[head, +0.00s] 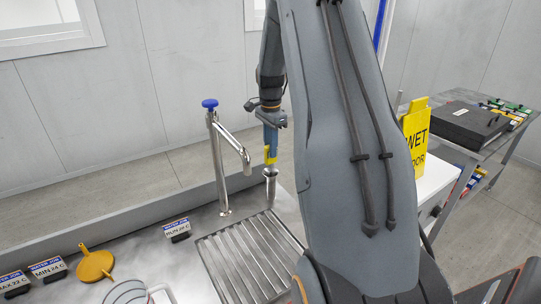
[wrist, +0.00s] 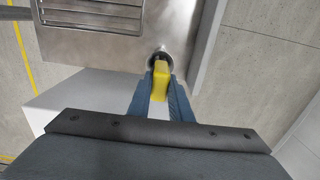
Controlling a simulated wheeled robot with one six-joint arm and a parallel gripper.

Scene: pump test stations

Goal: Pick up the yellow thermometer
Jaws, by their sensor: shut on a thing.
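The yellow thermometer (head: 270,155) is between the fingers of my gripper (head: 270,146), above a small metal cup or holder (head: 270,176) at the back edge of the steel counter. In the wrist view the yellow thermometer (wrist: 160,80) sits between the two blue fingers of my gripper (wrist: 160,95), which are shut on it. Its far end is over or in the round metal opening (wrist: 161,54); I cannot tell whether its tip is still inside.
A steel tap with a blue knob (head: 209,104) stands left of my gripper. A ribbed drainboard (head: 245,255), an orange funnel (head: 96,264) and label blocks (head: 177,229) are on the counter.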

